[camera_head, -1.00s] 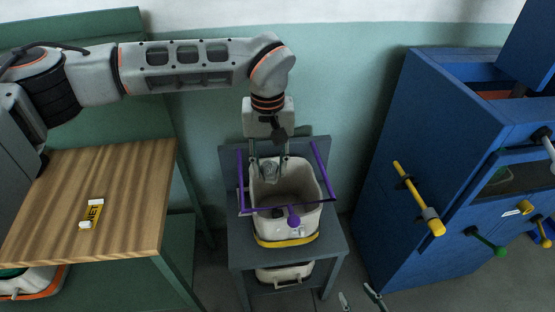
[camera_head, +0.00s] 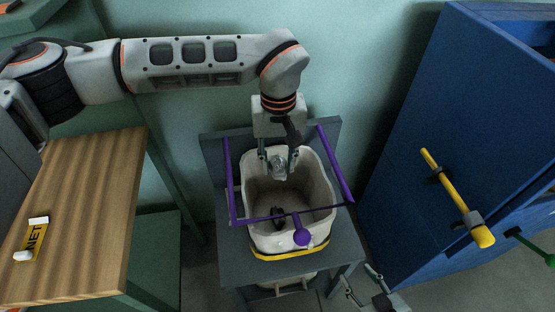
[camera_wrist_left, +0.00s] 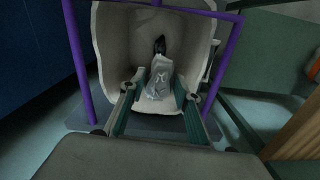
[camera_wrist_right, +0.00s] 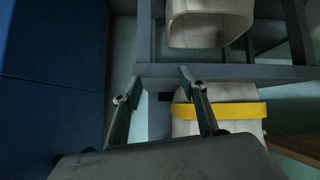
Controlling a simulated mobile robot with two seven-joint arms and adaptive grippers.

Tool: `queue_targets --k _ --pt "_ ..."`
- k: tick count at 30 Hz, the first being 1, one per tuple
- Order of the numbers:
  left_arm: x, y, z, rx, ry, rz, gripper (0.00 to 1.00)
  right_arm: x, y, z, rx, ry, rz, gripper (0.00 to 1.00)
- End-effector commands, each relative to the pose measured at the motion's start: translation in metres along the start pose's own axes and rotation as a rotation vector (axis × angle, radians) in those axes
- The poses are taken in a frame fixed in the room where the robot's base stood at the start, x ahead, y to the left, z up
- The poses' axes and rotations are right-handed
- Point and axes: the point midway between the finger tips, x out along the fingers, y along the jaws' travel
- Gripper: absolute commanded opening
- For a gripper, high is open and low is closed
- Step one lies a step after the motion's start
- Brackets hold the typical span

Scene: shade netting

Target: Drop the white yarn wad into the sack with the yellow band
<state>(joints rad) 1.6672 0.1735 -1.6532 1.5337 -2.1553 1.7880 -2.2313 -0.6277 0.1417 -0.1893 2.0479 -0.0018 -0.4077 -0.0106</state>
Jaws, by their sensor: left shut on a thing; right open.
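The sack with the yellow band (camera_head: 316,172) is off-white and open-topped. It stands on a grey stand, with the yellow band (camera_head: 290,252) low on its front. My left gripper (camera_head: 279,172) points down at the sack's far side, over its mouth. It is shut on the pale, crumpled white yarn wad (camera_head: 280,162), which also shows between the fingers in the left wrist view (camera_wrist_left: 158,80). I cannot tell how deep the wad hangs. My right gripper (camera_head: 361,284) is open and empty, low at the front right of the stand. The right wrist view shows the band (camera_wrist_right: 235,110) beyond its fingers.
A purple frame (camera_head: 340,175) surrounds the sack, with a purple knob (camera_head: 302,237) in front. A dark object (camera_head: 278,214) shows inside the sack. A pale container (camera_head: 290,286) sits on the lower shelf. A blue cabinet (camera_head: 400,190) stands right, a wooden table (camera_head: 85,200) left.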

Motion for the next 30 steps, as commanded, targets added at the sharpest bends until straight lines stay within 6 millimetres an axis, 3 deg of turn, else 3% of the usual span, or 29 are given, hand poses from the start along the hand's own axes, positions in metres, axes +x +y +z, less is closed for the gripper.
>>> queue_targets --k 12,16,30 --pt "0.044 0.0 0.001 -0.002 -0.007 0.001 0.23 0.009 -0.003 0.012 -0.007 -0.008 -0.003 0.42" --pt "0.054 -0.001 0.001 -0.003 -0.006 0.001 0.23 0.01 -0.003 0.008 -0.008 0.003 -0.004 0.42" --pt "0.059 -0.001 -0.001 -0.003 0.001 0.001 0.23 0.013 0.001 -0.008 -0.019 0.035 -0.002 0.42"
